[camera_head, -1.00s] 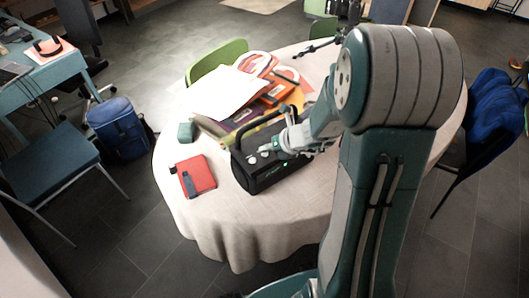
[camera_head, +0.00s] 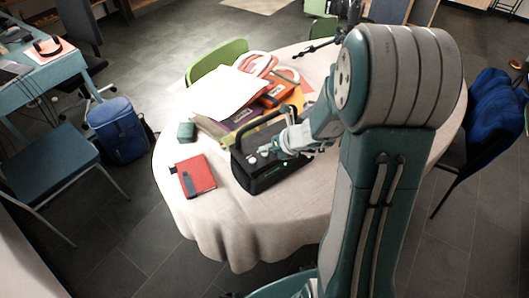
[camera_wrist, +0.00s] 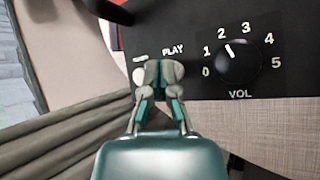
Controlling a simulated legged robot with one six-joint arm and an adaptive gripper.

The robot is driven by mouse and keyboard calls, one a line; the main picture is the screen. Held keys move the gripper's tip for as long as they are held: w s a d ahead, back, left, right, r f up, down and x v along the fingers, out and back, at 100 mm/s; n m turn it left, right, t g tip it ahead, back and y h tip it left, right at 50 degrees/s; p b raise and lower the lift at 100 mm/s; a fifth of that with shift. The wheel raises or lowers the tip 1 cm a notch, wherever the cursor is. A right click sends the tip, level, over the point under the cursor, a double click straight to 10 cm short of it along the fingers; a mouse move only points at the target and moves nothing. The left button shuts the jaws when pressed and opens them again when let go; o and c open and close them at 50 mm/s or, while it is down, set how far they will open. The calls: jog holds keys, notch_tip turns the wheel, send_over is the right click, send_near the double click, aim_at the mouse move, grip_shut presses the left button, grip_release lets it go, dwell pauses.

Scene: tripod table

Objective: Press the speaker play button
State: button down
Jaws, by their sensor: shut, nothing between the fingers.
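The black speaker (camera_head: 258,180) stands on the round table, its handle raised behind. The wrist view shows its dark top panel (camera_wrist: 195,50) with a white PLAY label and a VOL dial (camera_wrist: 238,62) marked 0 to 5. The dial's white line points near 2. My gripper (camera_wrist: 158,72) is shut and empty, its fingertips over the panel just below the PLAY label. They cover the spot there, and a pale round edge (camera_wrist: 139,76) shows beside the left fingertip. I cannot tell whether the tips touch the panel. In the head view my gripper (camera_head: 268,151) is over the speaker's top.
A red notebook (camera_head: 198,175) and a small teal box (camera_head: 187,131) lie left of the speaker. Papers (camera_head: 228,92) and folders lie behind it. The cloth-covered table (camera_head: 215,225) is bare in front. A green chair (camera_head: 217,58) stands behind.

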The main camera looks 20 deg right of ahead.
aim_at(266, 154)
jog(key=shift+r, duration=0.55)
jog(key=shift+r, duration=2.5)
